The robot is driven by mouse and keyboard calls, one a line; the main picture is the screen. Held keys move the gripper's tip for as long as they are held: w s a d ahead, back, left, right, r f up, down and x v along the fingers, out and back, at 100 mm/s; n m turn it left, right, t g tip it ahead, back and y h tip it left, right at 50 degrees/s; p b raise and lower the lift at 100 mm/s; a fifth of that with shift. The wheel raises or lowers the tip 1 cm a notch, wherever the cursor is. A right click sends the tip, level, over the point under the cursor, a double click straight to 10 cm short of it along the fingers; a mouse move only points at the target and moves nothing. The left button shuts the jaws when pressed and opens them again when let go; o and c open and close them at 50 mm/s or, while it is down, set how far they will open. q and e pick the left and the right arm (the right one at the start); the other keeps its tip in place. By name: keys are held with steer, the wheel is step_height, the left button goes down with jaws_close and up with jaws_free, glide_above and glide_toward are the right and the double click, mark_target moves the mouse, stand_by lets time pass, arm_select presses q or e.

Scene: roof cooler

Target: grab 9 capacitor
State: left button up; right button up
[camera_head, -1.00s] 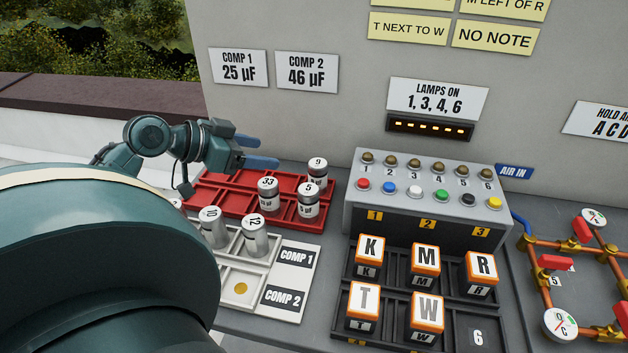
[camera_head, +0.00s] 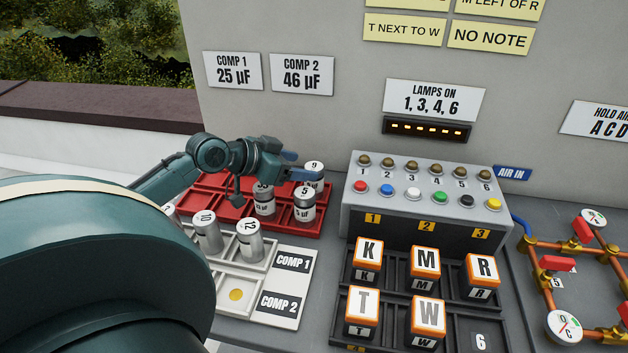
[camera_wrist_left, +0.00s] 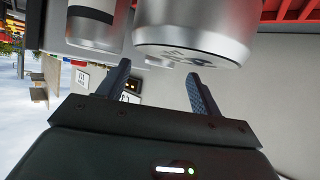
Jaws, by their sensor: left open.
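The capacitor marked 9 (camera_head: 314,170) is a silver can standing at the back right of the red tray (camera_head: 284,224). My left gripper (camera_head: 303,174) is at its left side with blue fingers pointing towards it. In the left wrist view the gripper (camera_wrist_left: 155,90) is open, with silver cans close beyond the fingertips. I cannot tell whether a finger touches the 9. The capacitor marked 5 (camera_head: 304,206) stands in front of the 9. The capacitor marked 33 (camera_head: 265,203) stands left of the 5, its top partly hidden by my gripper. My right gripper is not in view.
The white tray (camera_head: 290,284), labelled COMP 1 and COMP 2, holds capacitors marked 10 (camera_head: 207,233) and 12 (camera_head: 249,242). A grey button box (camera_head: 425,228) stands close right of the red tray. The wall rises behind. Lettered blocks stand in the black tray (camera_head: 399,297).

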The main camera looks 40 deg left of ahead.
mark_target(318, 186)
arm_select(q)
steer(key=shift+x, duration=1.35)
steer(key=c, duration=1.1)
steer(key=shift+c, duration=0.2)
